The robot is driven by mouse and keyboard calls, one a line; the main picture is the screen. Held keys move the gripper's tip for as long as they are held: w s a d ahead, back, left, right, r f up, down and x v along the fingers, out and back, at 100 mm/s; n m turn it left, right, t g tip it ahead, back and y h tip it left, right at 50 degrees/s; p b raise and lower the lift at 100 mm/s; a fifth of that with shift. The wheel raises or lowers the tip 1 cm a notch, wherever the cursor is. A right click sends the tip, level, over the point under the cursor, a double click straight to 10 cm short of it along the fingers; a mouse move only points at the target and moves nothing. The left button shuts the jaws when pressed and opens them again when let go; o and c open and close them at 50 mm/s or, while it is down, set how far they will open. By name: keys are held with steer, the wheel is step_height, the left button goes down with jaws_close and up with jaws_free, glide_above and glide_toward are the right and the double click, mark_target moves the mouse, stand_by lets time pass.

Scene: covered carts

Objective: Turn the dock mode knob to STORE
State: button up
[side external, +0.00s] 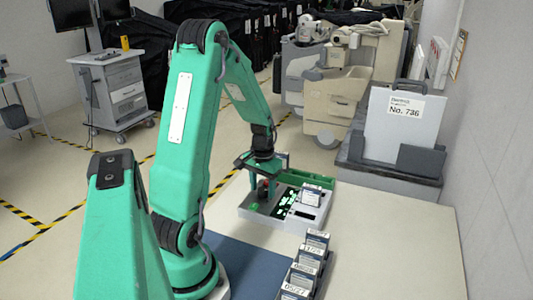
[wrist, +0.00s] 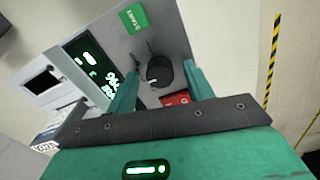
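The dock is a grey box (side external: 316,216) on the light table, with a lit green-on-black display (wrist: 98,62) on its top. A dark round knob (wrist: 160,70) stands on its panel, with a small pale mark on its lower-left side in the wrist view. The lettering around the knob is too small to read. My gripper (side external: 262,203) points down over the dock's left part. In the wrist view my gripper (wrist: 162,73) is open, its green fingers on either side of the knob with gaps visible. I cannot tell how far their tips are above the panel.
A green START label (wrist: 133,17) and a red label (wrist: 176,99) flank the knob. Labelled cartridges stand in a dark rack (side external: 308,265) in front of the dock; another cartridge (side external: 311,195) sits on the dock. The table's right side is clear.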

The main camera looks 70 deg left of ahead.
mark_target(263, 189)
stand_by(0.3)
steer(key=shift+r, duration=3.9)
steer(key=w+d+r+m+t+y, duration=0.1)
steer(key=d+r+m, duration=0.1)
steer(key=d+r, duration=0.3)
steer(key=w+d+r+m+t, duration=0.1)
steer(key=d+r, duration=0.2)
steer(key=d, duration=0.4)
steer(key=s+d+r+m+t, duration=0.1)
steer(key=s+d+r+m, duration=0.1)
steer(key=d, duration=0.4)
steer(key=s+d+r+m+t+h, duration=0.1)
steer(key=s+d+r+t, duration=0.1)
steer(key=s+d, duration=0.2)
steer(key=shift+s+d+r+m+t, duration=0.15)
steer(key=shift+d+r+m+t, duration=0.2)
steer(key=shift+d, duration=1.15)
steer(key=shift+f, duration=0.1)
